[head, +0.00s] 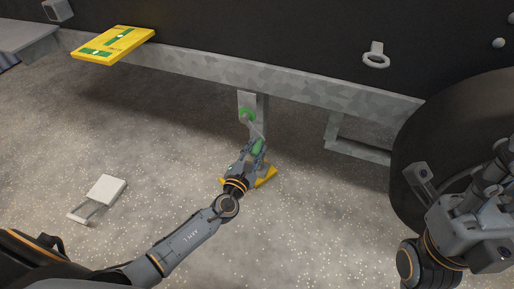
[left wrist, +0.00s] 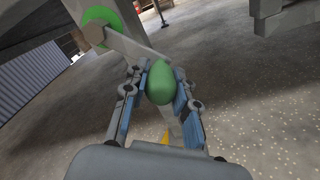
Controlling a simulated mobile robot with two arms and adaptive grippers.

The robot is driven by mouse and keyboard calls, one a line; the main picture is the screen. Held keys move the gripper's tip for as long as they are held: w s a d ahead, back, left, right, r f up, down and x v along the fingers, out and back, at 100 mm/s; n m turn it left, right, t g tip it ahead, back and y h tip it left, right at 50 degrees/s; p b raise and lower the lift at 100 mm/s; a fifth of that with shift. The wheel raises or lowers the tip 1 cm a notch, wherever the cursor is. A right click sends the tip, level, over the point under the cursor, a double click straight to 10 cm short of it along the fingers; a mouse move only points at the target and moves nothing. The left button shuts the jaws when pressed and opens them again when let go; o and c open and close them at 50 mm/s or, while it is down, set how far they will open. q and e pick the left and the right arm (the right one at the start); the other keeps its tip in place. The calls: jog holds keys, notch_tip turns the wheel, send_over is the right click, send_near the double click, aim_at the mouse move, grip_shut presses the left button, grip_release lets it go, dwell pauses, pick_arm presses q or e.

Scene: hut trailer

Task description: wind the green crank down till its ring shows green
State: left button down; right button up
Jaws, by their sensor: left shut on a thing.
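The green crank's grip (head: 258,147) sits between the fingers of my left gripper (head: 250,156), which is shut on it. The left wrist view shows the egg-shaped green grip (left wrist: 160,82) between both fingers (left wrist: 158,98). A grey crank arm (left wrist: 135,45) runs from the grip up and left to the hub. The ring at the hub (head: 247,114) shows green; it also shows green in the left wrist view (left wrist: 99,27). The hub is on a grey leg under the trailer's rail. My right gripper (head: 478,222) is at the right, away from the crank; its fingers are unclear.
A yellow pad (head: 264,177) lies on the ground under the leg. A yellow panel (head: 112,43) juts from the rail at upper left. A grey step frame (head: 357,152) hangs right of the crank. A wheel (head: 440,130) stands at right. A white chock-like block (head: 106,188) lies at left.

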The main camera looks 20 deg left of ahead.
dwell(0.4)
pick_arm(q)
jog(key=c, duration=1)
grip_release()
jog(key=shift+c, duration=0.2)
jog(key=s, duration=1.2)
jog(key=shift+a, duration=0.25)
